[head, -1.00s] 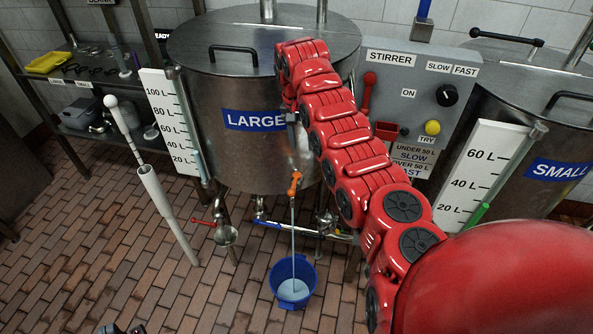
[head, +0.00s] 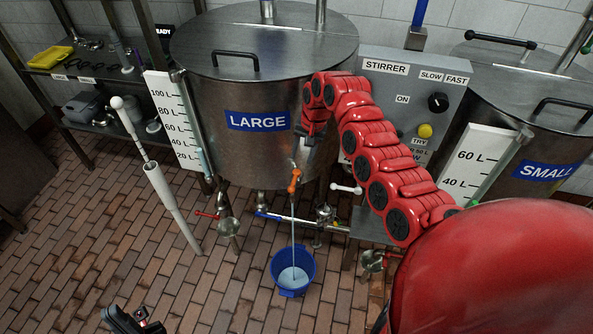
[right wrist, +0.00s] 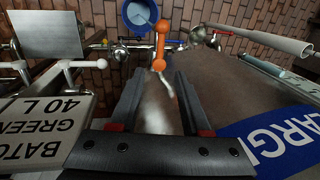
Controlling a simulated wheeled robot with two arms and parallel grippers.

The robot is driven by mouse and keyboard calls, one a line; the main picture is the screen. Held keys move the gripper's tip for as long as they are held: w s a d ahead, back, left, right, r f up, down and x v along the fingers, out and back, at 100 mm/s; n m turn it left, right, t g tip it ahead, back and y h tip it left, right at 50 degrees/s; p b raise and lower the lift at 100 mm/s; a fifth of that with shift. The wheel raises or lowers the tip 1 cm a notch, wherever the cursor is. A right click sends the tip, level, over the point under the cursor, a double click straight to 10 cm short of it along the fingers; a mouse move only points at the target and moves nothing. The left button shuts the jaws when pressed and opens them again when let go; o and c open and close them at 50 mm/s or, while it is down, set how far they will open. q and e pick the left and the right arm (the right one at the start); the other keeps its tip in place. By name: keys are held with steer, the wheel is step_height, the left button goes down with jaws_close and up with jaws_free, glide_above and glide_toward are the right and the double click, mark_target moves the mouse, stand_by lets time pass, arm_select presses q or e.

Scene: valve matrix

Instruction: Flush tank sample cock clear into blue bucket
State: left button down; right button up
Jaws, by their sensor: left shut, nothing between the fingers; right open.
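The sample cock, with an orange handle (head: 295,180), is on the lower front of the LARGE tank (head: 215,130). A thin pale stream runs from it into the blue bucket (head: 293,284) on the floor, and pale liquid lies in the bucket. In the right wrist view the orange handle (right wrist: 161,42) is just beyond the fingertips, with the blue bucket (right wrist: 127,24) behind. My right gripper (right wrist: 157,80) is open and empty, apart from the handle. My left gripper (head: 138,322) is shut and empty at the bottom left edge, far from the tank.
A red-handled valve (head: 210,214) and a white-handled valve (head: 346,188) sit low near the tank. A white tube (head: 172,205) stands left of it. The stirrer panel (head: 385,75) and the SMALL tank (head: 520,130) are at right. Brick floor is clear around the bucket.

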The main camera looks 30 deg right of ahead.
mark_target(296, 177)
steer(key=f, duration=0.3)
steer(key=a+f+p, duration=0.1)
steer(key=f, duration=0.2)
steer(key=w+f, duration=0.1)
steer(key=f, duration=0.2)
steer(key=shift+w+a+f, duration=0.1)
steer(key=shift+a+f, duration=0.05)
steer(key=shift+f, duration=0.1)
jaws_close()
stand_by(0.9)
